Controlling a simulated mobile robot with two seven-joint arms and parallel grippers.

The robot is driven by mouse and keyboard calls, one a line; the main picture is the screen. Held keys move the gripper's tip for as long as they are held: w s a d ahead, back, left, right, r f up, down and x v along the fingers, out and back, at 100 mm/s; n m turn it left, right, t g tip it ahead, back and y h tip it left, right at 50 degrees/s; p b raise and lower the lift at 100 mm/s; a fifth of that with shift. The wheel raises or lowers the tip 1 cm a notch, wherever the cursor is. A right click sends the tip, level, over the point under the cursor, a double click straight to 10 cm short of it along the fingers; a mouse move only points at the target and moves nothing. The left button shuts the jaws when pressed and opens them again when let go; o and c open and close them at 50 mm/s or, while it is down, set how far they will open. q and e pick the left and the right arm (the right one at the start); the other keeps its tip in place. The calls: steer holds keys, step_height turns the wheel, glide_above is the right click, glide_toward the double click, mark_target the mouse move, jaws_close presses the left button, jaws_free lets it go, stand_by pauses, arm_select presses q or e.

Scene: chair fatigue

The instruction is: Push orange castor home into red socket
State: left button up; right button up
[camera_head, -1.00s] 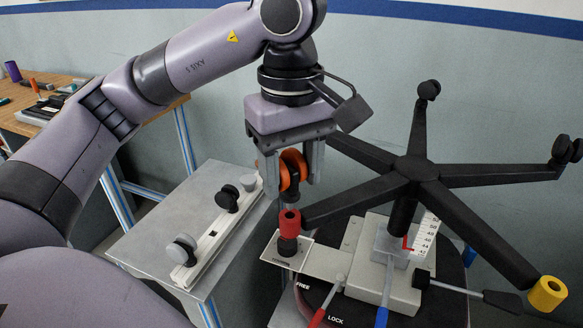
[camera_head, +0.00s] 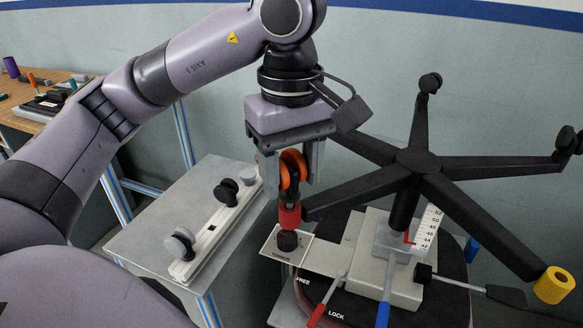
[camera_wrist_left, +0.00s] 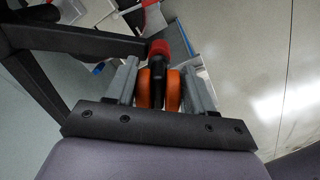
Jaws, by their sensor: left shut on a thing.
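My left gripper (camera_head: 292,178) is shut on the orange castor (camera_head: 286,172), with a finger on each side of its orange wheels. The castor is upright, its black body pointing down at the red socket (camera_head: 290,216) on the end of a black chair-base leg. The black body meets the socket's top, with no clear gap; how deep the stem sits is hidden. In the left wrist view, the orange wheels (camera_wrist_left: 173,92) sit between the fingers and the red socket (camera_wrist_left: 158,48) lies straight beyond. My right gripper is not in view.
The black star base (camera_head: 418,162) stands on a round turntable with FREE and LOCK marks. A black block on a pale plate (camera_head: 318,256) is beneath the red socket. A yellow socket (camera_head: 554,285) ends another leg.

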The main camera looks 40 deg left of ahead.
mark_target(292, 166)
arm_select(q)
steer(key=shift+f+b, duration=0.75)
steer(key=shift+f, duration=0.15)
steer(key=o, duration=1.1)
step_height(292, 166, up, 6)
steer(key=shift+f+p, duration=0.1)
steer(key=shift+p, duration=0.8)
steer(key=shift+r, duration=0.75)
steer(key=shift+s, duration=0.1)
